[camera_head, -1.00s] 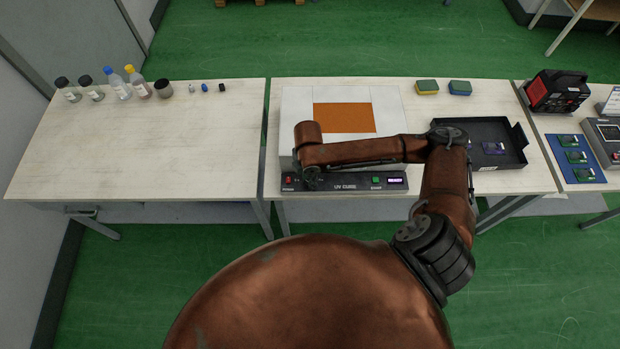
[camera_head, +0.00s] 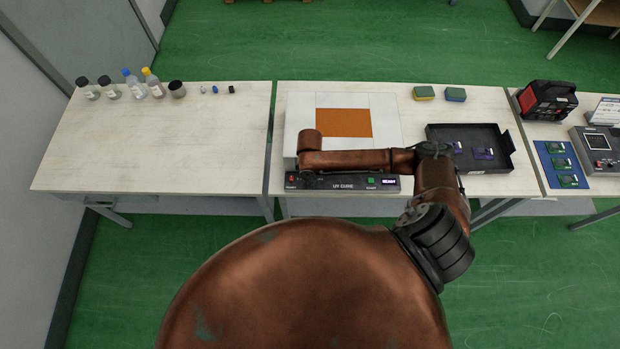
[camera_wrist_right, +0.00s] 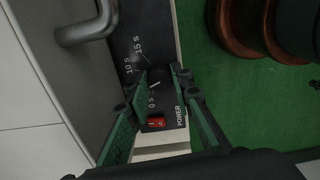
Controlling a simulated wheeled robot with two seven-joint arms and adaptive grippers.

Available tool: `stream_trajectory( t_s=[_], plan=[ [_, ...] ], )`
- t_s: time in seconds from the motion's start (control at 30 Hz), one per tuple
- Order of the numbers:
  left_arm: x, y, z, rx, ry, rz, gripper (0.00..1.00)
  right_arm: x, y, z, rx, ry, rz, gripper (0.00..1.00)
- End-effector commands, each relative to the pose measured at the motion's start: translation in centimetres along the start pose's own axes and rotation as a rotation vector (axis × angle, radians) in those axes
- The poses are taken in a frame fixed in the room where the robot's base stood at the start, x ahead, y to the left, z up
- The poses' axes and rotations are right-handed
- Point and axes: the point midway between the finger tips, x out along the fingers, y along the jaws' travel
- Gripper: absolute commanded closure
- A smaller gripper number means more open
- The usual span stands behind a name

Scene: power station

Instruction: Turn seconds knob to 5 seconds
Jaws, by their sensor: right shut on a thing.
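The seconds knob (camera_wrist_right: 158,78) is a small dark round knob on the black panel in the right wrist view. The labels 0 s, 10 s and 15 s show around it; a 5 s label is not visible, with the left finger covering that side. A pale pointer line shows on the knob, but I cannot tell its exact setting. My right gripper (camera_wrist_right: 160,86), with green-padded fingers, is shut on the knob. In the head view my right arm reaches over the left end of the UV CURE panel (camera_head: 343,183) and hides the knob. My left gripper is not in view.
The red power switch (camera_wrist_right: 156,123) sits close beside the fingers. The panel has a green START button (camera_head: 370,181) and a display reading READY (camera_head: 389,182). A metal handle (camera_wrist_right: 90,28) stands out nearby. A black tray (camera_head: 500,160) is to the right. The left table (camera_head: 150,165) is mostly clear.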

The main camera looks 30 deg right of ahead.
Motion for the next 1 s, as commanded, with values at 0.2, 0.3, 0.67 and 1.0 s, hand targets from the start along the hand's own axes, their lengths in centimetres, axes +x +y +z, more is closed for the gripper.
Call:
stream_trajectory(
  t_s=[0.2, 0.3, 0.67, 1.0],
  plan=[
    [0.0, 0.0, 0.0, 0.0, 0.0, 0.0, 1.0, 0.0, 0.0, -0.1, 0.002, 0.002, 0.001, 1.0],
    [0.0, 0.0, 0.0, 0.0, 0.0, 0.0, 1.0, -0.1, 0.0, -0.1, 0.002, 0.002, 0.001, 1.0],
    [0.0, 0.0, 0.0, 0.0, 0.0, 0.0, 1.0, 0.0, 0.0, 0.0, 0.002, 0.001, 0.001, 0.61],
    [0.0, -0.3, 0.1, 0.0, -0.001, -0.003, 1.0, -1.0, 0.1, 0.0, 0.002, 0.001, 0.002, 0.61]
  ],
)
